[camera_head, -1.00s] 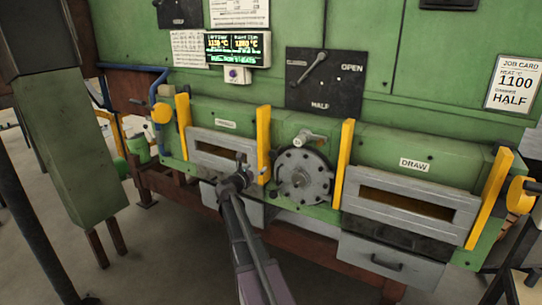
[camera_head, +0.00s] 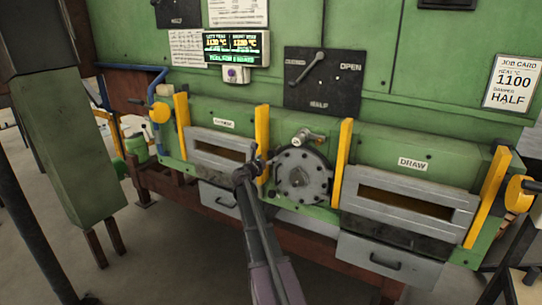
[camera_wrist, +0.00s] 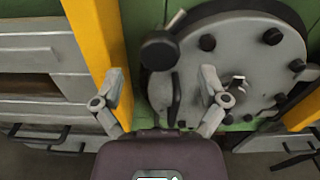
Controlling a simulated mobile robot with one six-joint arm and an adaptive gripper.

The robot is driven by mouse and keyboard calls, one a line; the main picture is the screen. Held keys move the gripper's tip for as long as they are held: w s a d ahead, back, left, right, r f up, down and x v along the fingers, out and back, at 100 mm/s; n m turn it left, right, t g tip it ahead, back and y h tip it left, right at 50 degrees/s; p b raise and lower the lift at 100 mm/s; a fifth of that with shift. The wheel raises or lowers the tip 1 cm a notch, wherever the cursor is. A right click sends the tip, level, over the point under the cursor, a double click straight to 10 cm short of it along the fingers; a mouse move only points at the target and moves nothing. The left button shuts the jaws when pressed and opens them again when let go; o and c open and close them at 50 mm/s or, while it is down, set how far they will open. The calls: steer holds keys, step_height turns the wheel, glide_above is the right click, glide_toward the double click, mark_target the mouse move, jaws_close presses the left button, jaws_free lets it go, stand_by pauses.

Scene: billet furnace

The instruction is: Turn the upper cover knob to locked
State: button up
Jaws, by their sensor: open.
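The round grey bolted cover (camera_head: 303,178) sits at the middle of the furnace front, between two yellow posts. My gripper (camera_head: 257,158) is beside the cover's left edge, lower than and left of that knob. In the wrist view my gripper (camera_wrist: 163,74) is open with nothing between its fingers. The cover (camera_wrist: 245,60) fills the right side there. A black round knob with a grey lever (camera_wrist: 160,50) shows beyond the fingertips, apart from them. Whether it is the upper one, I cannot tell.
A yellow post (camera_head: 263,145) stands close to my gripper on its left; it is also in the wrist view (camera_wrist: 95,35). The DRAW door (camera_head: 405,204) is to the right. A black damper plate (camera_head: 322,82) with a lever is above. A lit display (camera_head: 236,48) hangs at upper left.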

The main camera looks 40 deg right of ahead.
mark_target(271, 155)
steer(key=shift+x, duration=1.95)
steer(key=shift+c, duration=0.2)
steer(key=c, duration=1.1)
